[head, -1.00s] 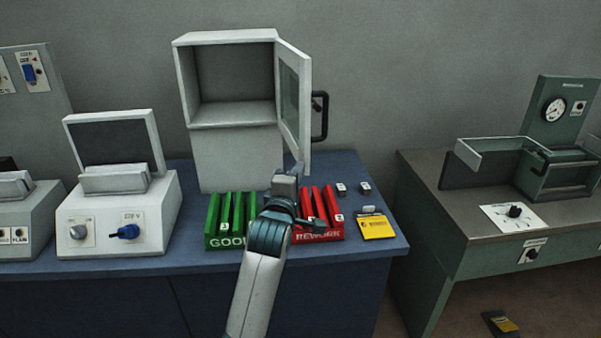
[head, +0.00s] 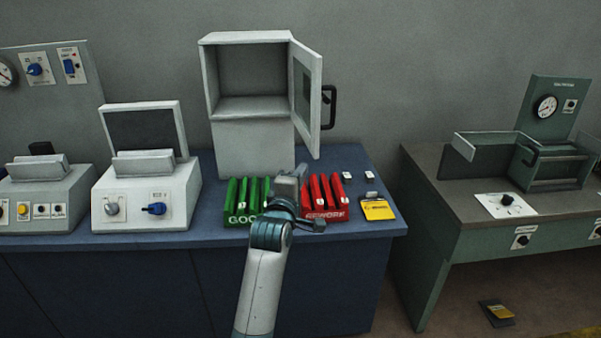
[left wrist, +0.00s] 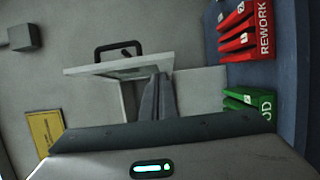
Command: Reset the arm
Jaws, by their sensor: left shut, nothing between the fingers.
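My left arm reaches up from the bottom of the head view. Its gripper (head: 291,182) is in front of the white cabinet (head: 252,148), in the gap between the green "GOOD" rack (head: 236,218) and the red "REWORK" rack (head: 326,214). In the left wrist view the fingers (left wrist: 155,97) are together, with nothing held. The cabinet door (head: 306,100) stands open to the right, with a black handle (head: 330,108). My arm hides parts of both racks. My right gripper is not in view.
A white machine (head: 150,200) and a grey machine (head: 45,205) stand left on the blue bench (head: 120,262). A yellow card (head: 377,210) and two small white blocks lie right of the red rack. A green workstation (head: 470,230) stands across a gap.

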